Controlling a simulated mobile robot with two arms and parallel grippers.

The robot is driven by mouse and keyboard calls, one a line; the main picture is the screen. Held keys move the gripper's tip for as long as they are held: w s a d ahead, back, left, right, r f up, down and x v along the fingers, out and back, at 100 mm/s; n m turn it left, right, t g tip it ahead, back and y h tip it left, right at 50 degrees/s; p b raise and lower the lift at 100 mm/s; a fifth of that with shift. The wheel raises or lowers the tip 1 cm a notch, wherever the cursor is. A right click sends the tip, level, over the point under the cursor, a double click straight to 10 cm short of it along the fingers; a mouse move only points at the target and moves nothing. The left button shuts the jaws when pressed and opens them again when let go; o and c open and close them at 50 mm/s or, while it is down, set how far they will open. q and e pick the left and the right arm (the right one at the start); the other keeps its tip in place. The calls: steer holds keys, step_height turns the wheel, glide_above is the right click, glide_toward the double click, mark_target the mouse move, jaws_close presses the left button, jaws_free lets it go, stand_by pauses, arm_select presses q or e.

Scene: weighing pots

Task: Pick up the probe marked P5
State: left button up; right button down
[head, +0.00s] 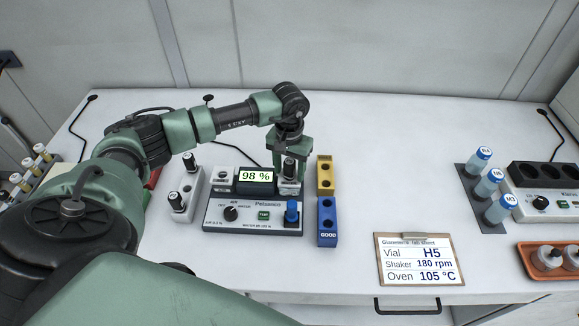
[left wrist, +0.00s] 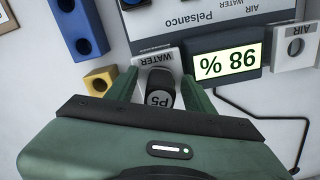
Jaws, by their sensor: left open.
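The probe marked P5 (left wrist: 160,98) is black with a pale end label. It stands in the white WATER holder (left wrist: 154,60) beside the meter display, and it also shows in the head view (head: 289,167). My left gripper (head: 291,152) is over it, pointing down. In the left wrist view the open fingers of the left gripper (left wrist: 160,88) are on either side of the probe, with a visible gap; I cannot tell whether either touches. My right gripper is not in view.
The meter (head: 252,215) reads 98 %. The AIR holder (head: 222,177) looks empty. Two black probes stand in a white rack (head: 196,184) to the left. Yellow (head: 325,162) and blue (head: 327,236) blocks stand close on the right. The bench right of these is clear up to a clipboard (head: 419,279).

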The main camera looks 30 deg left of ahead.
arm_select(q)
steer(key=c, duration=0.9)
jaws_close()
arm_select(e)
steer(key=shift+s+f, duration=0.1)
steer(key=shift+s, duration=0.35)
